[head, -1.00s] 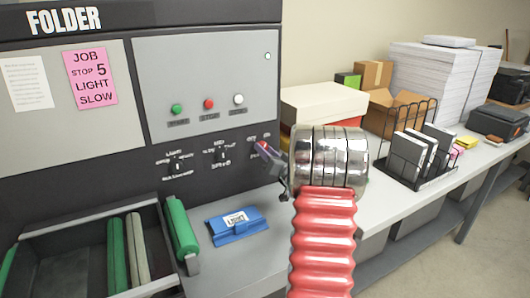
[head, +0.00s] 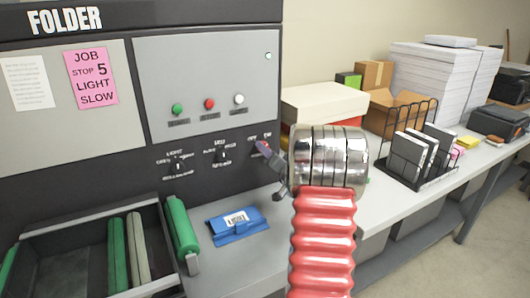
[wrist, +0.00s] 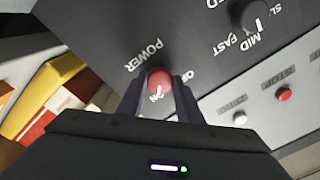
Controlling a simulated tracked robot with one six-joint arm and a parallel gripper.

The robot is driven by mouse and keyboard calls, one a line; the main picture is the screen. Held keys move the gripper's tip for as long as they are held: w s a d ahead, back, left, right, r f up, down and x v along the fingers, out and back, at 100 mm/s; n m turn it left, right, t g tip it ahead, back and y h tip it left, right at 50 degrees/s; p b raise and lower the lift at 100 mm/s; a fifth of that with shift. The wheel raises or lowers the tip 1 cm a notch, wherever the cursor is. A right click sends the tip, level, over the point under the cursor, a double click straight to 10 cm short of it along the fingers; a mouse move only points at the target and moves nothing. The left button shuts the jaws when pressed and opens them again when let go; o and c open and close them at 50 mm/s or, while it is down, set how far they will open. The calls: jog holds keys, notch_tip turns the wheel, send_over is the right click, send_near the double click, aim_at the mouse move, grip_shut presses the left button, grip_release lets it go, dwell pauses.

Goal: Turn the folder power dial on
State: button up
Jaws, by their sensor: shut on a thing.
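The folder power dial is a small red knob (wrist: 159,80) between my fingertips in the wrist view, beside the printed word POWER. White marks show at its lower edge, too small to read surely as a pointer; the OFF lettering is partly hidden. In the head view the dial (head: 262,146) is at the right end of the folder's (head: 65,20) lower panel, partly covered by my gripper (head: 272,158). My gripper (wrist: 159,88) is shut on the dial, a finger on each side.
Two black selector dials, one the middle dial (head: 222,156), sit left of the power dial. Green, red and white buttons (head: 208,104) are above. A blue block (head: 237,224) lies on the ledge below.

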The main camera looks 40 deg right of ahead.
jog(key=o, duration=0.7)
jog(key=shift+w+f, duration=0.1)
jog(key=shift+f, duration=0.1)
jog(key=shift+c, duration=0.2)
jog(key=o, duration=0.4)
jog(key=shift+r, duration=0.15)
jog(key=v, duration=1.4)
jog(key=shift+d, duration=0.1)
